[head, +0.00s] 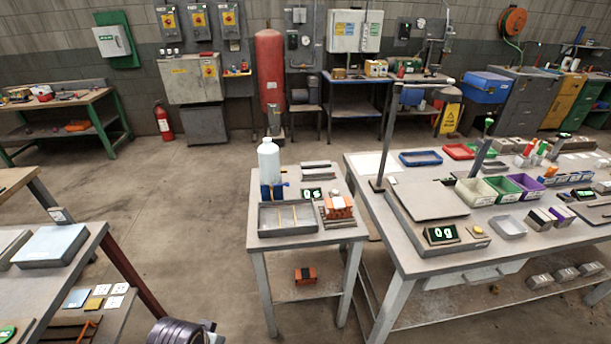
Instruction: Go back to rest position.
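Neither of my grippers can be made out in the head view. A dark ribbed cylindrical part, cut off by the bottom edge left of centre, may be a piece of my arm, but no fingertips show on it. An orange hollow brick (338,207) sits at the right side of the small table (325,237). A second orange block with dark parts (305,274) lies on that table's lower shelf.
On the small table are a grey tray (287,231) and a white bottle (268,162). A large workbench (425,262) with a scale (440,234) and bins stands right. Another table (60,280) stands left. Bare floor (190,220) lies between them.

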